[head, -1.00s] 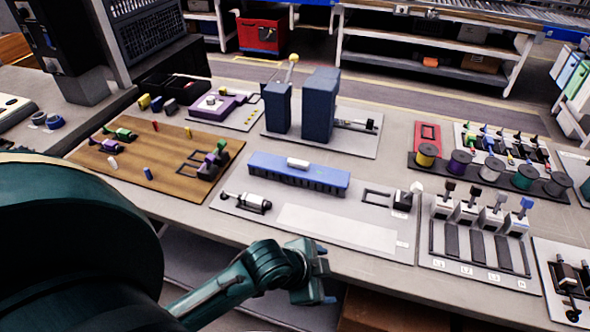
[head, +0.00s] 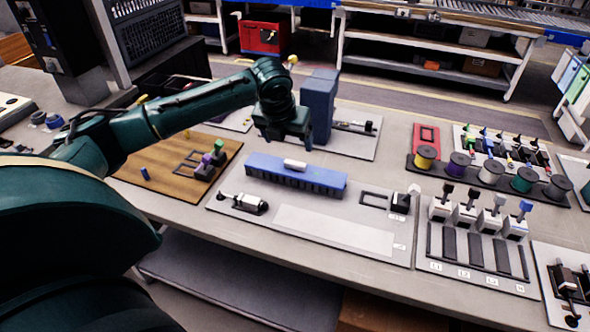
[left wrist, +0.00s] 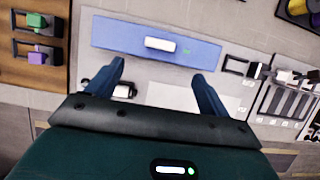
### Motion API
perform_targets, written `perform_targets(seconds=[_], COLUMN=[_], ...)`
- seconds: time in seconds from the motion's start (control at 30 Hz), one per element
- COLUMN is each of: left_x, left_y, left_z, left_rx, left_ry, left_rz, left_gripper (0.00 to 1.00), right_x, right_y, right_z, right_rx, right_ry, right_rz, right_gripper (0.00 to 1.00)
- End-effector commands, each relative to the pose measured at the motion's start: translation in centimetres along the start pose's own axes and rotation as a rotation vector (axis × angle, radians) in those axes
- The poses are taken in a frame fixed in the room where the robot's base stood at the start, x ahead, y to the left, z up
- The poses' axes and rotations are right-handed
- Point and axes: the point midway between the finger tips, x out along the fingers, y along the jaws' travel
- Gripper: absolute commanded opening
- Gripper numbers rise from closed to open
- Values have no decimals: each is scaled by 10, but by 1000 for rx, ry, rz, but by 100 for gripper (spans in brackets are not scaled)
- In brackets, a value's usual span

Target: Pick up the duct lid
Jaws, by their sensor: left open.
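A long blue lid (head: 265,166), which I take to be the duct lid, lies on a dark slotted duct (head: 300,181) on a grey board. A small white handle (head: 295,165) stands on its middle. In the left wrist view the blue lid (left wrist: 115,36) and its white handle (left wrist: 160,43) lie ahead of the fingertips. My left gripper (head: 288,142) is above and behind the lid, apart from it. Its two fingers (left wrist: 160,75) are spread and empty. My right gripper is not in view.
Wire spools (head: 491,171) and a row of levers (head: 480,215) stand to the right. The board's pale front panel (head: 335,230) is clear.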

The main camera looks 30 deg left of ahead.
Motion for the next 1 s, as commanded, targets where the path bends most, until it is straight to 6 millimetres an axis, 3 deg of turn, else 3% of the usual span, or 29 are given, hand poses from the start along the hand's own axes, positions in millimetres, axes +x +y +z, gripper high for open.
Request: perform_targets(seconds=[0.23, 0.47, 0.8, 1.0], left_x=[47, 65, 109, 113], left_y=[-1, -1, 0, 0], left_z=[-1, 0, 2, 2], left_rx=[-2, 0, 0, 0], left_ry=[2, 0, 0, -1], left_rz=[-1, 0, -1, 0], left_gripper=[80, 80, 80, 80], right_x=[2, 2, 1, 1], right_y=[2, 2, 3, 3], right_z=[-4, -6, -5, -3], right_rx=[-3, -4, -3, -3], right_ry=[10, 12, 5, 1], right_rz=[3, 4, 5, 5], right_gripper=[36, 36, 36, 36])
